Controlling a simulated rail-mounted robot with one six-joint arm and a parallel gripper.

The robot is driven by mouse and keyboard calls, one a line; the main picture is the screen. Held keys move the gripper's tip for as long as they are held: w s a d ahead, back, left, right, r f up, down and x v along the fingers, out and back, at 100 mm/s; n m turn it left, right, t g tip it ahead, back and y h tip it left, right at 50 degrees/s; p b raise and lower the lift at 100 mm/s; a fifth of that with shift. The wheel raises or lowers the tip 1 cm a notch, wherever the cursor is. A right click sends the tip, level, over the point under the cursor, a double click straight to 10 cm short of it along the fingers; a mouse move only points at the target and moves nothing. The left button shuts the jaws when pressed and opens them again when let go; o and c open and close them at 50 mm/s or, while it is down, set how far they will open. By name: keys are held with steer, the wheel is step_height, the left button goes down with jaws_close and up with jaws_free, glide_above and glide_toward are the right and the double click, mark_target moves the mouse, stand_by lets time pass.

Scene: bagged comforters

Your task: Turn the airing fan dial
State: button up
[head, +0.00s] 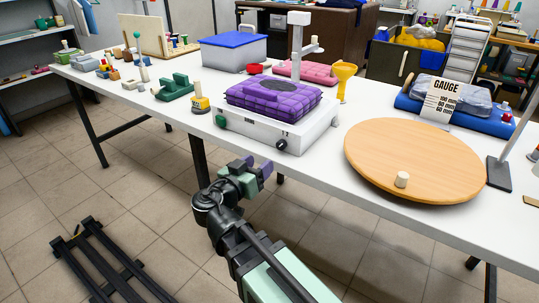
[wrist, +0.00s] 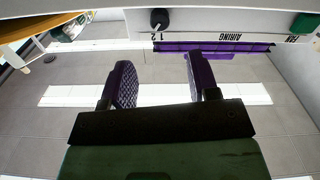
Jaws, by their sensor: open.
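The airing fan box (head: 262,131) is a white unit on the table, with a purple quilted bagged comforter (head: 272,97) on top. Its black dial (head: 282,145) is on the front panel near the "1 2" marks. In the wrist view, which is upside down, the dial (wrist: 160,18) is at the top beside the "AIRING FAN" lettering. A green knob (head: 221,121) is at the panel's left end. My gripper (head: 258,166), with purple fingers, is open and empty, in front of and below the box. In the wrist view the fingers (wrist: 160,72) are apart from the dial.
A round wooden board (head: 415,155) with a pale peg (head: 402,179) lies right of the box. A yellow-based item (head: 200,105) and green blocks (head: 174,88) are to the left.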

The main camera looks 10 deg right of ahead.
mark_target(279, 147)
steer(key=shift+s+a, duration=0.4)
steer(key=w+d+m, duration=0.1)
steer(key=w+d, duration=0.2)
steer(key=d, duration=0.1)
steer(key=w+d+m, duration=0.2)
steer(key=w+d, duration=0.2)
steer(key=shift+w+f+m, duration=0.1)
steer(key=shift+w+m, duration=0.15)
steer(key=shift+m, duration=0.05)
steer(key=shift+c, duration=0.3)
